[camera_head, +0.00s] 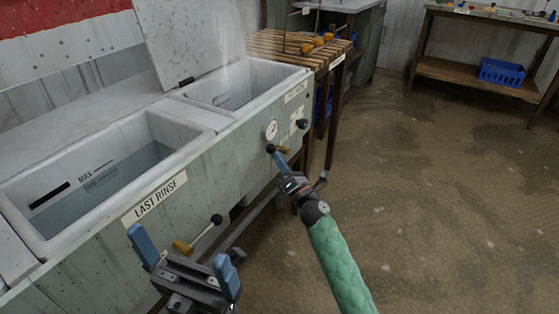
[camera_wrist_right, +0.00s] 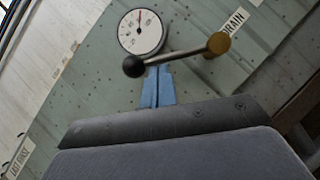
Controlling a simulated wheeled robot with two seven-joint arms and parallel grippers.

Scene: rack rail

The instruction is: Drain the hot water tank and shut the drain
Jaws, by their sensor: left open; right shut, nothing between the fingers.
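The hot water tank (camera_head: 302,80) is the right-hand steaming basin with a raised lid; its water level is unclear. A round dial (camera_head: 272,129) is on its front and also shows in the right wrist view (camera_wrist_right: 141,32). The drain lever has a black ball (camera_wrist_right: 133,67) and a brass end (camera_wrist_right: 218,43) near a DRAIN label (camera_wrist_right: 235,22). My right gripper (camera_head: 278,161) is shut and empty. Its blue fingertips (camera_wrist_right: 158,84) lie just below the lever in the wrist view; contact is unclear. My left gripper (camera_head: 185,262) is open and empty at the lower left.
The LAST RINSE tank (camera_head: 205,135) stands to the left, holding water. Its lever, with a black ball (camera_head: 216,219), is close to my left gripper. Another black knob (camera_head: 302,124) is on the front panel. A slatted wooden table (camera_head: 265,42) adjoins the tanks. Floor to the right is open.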

